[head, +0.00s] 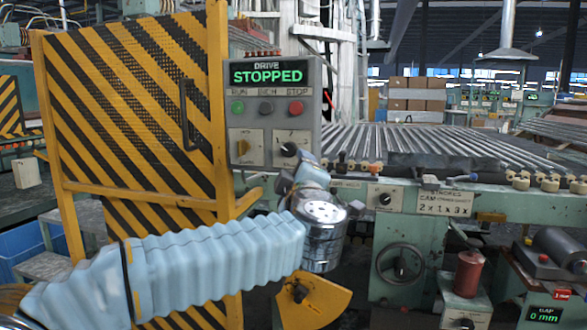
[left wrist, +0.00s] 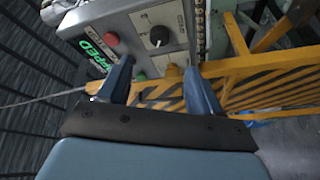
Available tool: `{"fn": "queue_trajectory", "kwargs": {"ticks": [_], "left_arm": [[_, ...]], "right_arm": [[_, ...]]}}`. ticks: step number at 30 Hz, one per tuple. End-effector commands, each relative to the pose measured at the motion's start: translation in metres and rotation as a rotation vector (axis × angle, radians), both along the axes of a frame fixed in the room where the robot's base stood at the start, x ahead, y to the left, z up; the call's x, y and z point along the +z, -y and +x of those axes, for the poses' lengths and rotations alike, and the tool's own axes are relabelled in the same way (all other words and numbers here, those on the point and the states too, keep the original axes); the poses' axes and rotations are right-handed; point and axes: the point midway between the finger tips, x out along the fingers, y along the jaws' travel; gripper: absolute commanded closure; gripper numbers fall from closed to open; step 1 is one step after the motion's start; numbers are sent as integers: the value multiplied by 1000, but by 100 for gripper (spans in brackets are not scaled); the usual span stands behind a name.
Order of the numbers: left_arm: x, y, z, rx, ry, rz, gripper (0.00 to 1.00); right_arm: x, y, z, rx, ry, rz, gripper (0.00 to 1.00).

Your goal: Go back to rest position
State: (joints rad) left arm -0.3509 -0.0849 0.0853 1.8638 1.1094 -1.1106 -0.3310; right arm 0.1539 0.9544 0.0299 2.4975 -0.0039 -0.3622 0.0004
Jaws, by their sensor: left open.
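My left arm comes in from the left, and its gripper (head: 302,168) is in front of the lower right of the grey control box (head: 270,80). In the left wrist view the gripper (left wrist: 155,82) is open, its two blue fingers apart with nothing between them. The box's black rotary knob (left wrist: 158,37) lies beyond the fingertips, apart from them; in the head view the gripper is close to the knob (head: 289,149). The box display (head: 268,73) reads "DRIVE STOPPED" in green. My right gripper is not in view.
A yellow-and-black striped guard door (head: 140,110) stands left of the box, behind my arm. A roller conveyor (head: 420,145) on a green frame runs to the right, with a handwheel (head: 400,263) below. A yellow guard (head: 313,302) is under my wrist.

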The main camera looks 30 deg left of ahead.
Motion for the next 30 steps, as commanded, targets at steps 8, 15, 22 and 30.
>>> {"fn": "queue_trajectory", "kwargs": {"ticks": [8, 15, 22, 30], "left_arm": [[-2, 11, -15, 0, 0, 0, 35], [-2, 10, -14, 0, -1, 1, 35], [-6, 12, -10, -5, -9, 9, 35], [-132, 61, 68, -189, -240, 226, 35]], "right_arm": [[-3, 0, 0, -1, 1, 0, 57], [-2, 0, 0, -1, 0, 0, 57], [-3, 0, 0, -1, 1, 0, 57], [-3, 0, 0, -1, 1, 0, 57]]}}
